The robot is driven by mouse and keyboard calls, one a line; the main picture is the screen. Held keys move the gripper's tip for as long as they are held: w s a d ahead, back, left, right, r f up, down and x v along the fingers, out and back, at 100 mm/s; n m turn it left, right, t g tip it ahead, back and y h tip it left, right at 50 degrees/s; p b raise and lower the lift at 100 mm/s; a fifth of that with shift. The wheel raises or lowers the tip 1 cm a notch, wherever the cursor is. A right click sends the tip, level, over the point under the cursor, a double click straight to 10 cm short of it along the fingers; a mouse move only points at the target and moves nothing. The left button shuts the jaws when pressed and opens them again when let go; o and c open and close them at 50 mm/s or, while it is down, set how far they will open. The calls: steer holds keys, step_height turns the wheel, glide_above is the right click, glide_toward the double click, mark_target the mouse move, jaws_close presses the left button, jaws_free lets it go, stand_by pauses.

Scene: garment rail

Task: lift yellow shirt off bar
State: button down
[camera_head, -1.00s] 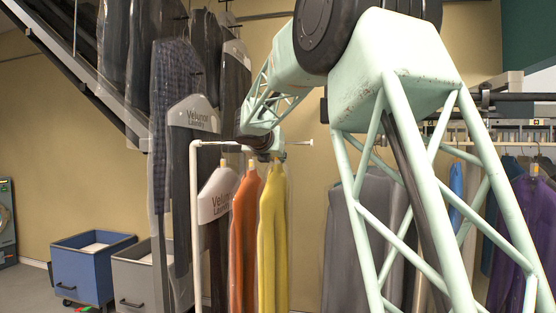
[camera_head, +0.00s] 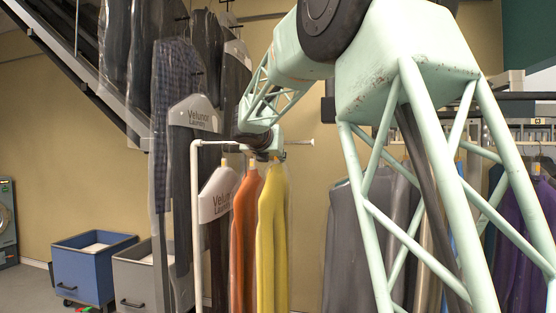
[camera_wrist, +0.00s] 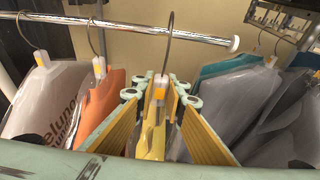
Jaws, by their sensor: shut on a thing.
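The yellow shirt (camera_head: 272,225) hangs in a clear cover at the right of the short row in the head view. In the wrist view its hanger neck (camera_wrist: 160,88) and a strip of yellow cloth show between my fingers. My gripper (camera_wrist: 158,98) is shut on the hanger neck, with a yellow-padded finger on each side. In the head view my gripper (camera_head: 266,155) is at the shirt's top, mostly hidden by my wrist.
An orange shirt (camera_head: 245,225) hangs close on the left, then a white-covered garment (camera_head: 218,195). Grey garments (camera_wrist: 235,100) hang to the right. The bar's capped free end (camera_wrist: 235,44) is right of the hook. Blue and grey bins stand on the floor at left.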

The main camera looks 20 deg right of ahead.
steer(key=shift+s+a+b, duration=0.5)
steer(key=shift+s+a, duration=1.4)
steer(key=shift+s, duration=0.8)
steer(key=shift+s+a+b, duration=0.45)
steer(key=shift+s+a, duration=1.45)
steer(key=shift+s, duration=0.75)
steer(key=shift+s+a+b, duration=0.5)
steer(key=shift+s+a, duration=1.4)
steer(key=shift+s, duration=0.8)
steer(key=s+a, duration=1.1)
steer(key=s, duration=0.5)
steer(key=shift+p, duration=0.45)
